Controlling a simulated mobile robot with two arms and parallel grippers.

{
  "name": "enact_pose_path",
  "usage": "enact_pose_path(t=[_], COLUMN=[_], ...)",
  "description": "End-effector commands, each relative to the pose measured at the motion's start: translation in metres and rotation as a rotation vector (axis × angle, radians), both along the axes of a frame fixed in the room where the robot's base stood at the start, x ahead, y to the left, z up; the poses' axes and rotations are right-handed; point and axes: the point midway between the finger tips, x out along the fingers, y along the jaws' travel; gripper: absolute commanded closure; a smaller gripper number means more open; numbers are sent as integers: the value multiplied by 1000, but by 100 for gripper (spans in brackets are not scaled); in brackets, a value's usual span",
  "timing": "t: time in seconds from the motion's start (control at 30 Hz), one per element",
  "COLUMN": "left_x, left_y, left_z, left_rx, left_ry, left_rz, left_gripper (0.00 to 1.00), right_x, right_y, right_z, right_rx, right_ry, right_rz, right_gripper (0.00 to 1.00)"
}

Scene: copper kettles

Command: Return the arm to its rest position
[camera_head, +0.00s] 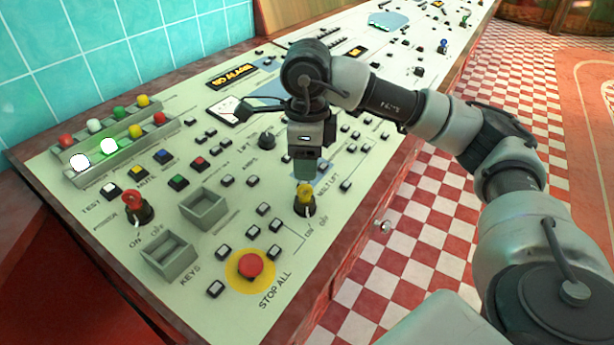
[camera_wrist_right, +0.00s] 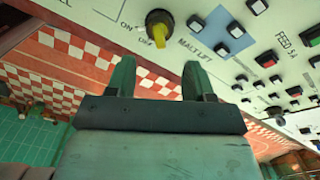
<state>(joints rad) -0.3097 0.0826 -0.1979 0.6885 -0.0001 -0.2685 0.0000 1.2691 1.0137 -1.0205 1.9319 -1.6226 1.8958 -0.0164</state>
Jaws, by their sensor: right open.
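My right arm reaches in from the right in the head view, over the control panel (camera_head: 120,235). My right gripper (camera_head: 304,180) points down, just above or behind a yellow rotary knob (camera_head: 305,194) marked ON and OFF; the exact gap is unclear there. In the right wrist view my right gripper (camera_wrist_right: 158,75) has its two green fingers apart with nothing between them. The yellow knob (camera_wrist_right: 158,30) shows beyond the fingertips, apart from them, beside the label "MALT LIFT". My left gripper is in neither view.
A red stop button (camera_head: 250,265) on a yellow disc, a red key knob (camera_head: 134,203) and two grey open boxes (camera_head: 203,208) stand up from the panel. Colored lamps (camera_head: 110,145) line its left side. Checkered floor (camera_head: 430,200) lies open to the right.

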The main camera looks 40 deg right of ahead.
Motion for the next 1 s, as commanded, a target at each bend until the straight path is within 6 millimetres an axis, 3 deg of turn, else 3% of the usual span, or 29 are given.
enact_pose_path(t=[0.2,0.73,1.0], left_x=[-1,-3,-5], left_y=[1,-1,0], left_z=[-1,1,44], left_rx=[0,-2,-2], left_ry=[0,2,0], left_rz=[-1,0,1], left_gripper=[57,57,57], right_x=[0,0,0], right_y=[0,0,0], right_z=[16,17,61], right_rx=[-1,0,0], right_ry=[-1,0,0], right_rz=[-1,-1,-1], right_gripper=[47,47,47])
